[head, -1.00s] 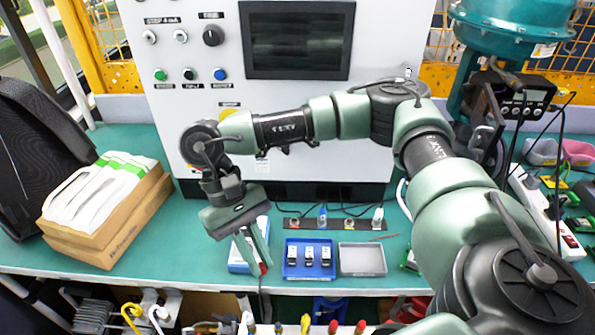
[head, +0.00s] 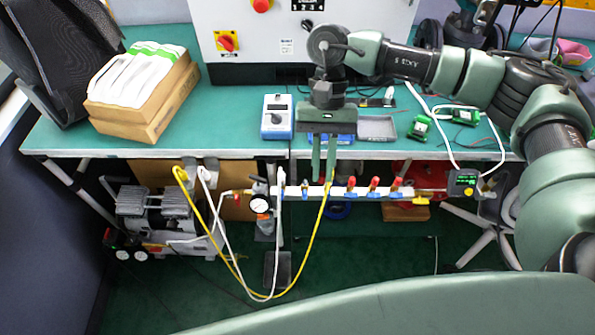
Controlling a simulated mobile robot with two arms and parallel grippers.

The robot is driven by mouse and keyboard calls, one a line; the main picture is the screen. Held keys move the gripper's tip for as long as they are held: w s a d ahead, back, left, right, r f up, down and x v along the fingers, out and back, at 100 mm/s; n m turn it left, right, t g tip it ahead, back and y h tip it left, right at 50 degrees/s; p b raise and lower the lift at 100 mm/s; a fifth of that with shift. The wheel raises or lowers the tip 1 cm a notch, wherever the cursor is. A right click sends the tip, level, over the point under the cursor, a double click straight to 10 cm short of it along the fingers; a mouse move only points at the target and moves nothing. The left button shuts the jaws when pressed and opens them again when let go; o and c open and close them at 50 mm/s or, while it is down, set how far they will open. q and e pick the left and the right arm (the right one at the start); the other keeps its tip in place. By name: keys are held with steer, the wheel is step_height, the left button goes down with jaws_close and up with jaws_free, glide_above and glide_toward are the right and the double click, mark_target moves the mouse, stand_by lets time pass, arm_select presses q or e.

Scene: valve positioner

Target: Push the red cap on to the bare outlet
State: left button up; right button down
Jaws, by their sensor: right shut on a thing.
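My right gripper (head: 323,178) points down in front of the table's front edge, its fingertips just above a pale manifold bar (head: 290,191) in the picture. It is shut on the red cap; the cap is too small and covered to make out between the fingers now. Three red-topped fittings (head: 373,185) stand on the bar to the right of the fingers. A short fitting without red (head: 305,188), seemingly the bare outlet, stands just left of the fingers. Whether the gripper touches the bar cannot be told. My left gripper is not in view.
The green table (head: 230,115) stands behind.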

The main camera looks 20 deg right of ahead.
steer(key=w+f+m+t+y, duration=0.1)
steer(key=w+f+m, duration=0.2)
steer(key=f+m, duration=0.1)
steer(key=w+f+m+t+y, duration=0.1)
steer(key=w+f+m+t, duration=0.1)
steer(key=w+f+m, duration=0.2)
steer(key=w+f+m+t+y+b, duration=0.1)
steer(key=w+f+m+y, duration=0.1)
steer(key=w+f+m, duration=0.1)
steer(key=shift+w+d+f+m+t, duration=0.15)
steer(key=shift+d+f+m, duration=0.05)
steer(key=shift+f+m, duration=0.2)
steer(key=shift+w+d+f+m+t, duration=0.2)
steer(key=shift+f+m, duration=0.1)
steer(key=shift+f, duration=0.2)
steer(key=shift+s+f+b, duration=0.1)
steer(key=shift+f+b, duration=0.4)
steer(key=shift+f, duration=0.25)
steer(key=shift+f+b, duration=0.35)
steer(key=shift+f, duration=0.85)
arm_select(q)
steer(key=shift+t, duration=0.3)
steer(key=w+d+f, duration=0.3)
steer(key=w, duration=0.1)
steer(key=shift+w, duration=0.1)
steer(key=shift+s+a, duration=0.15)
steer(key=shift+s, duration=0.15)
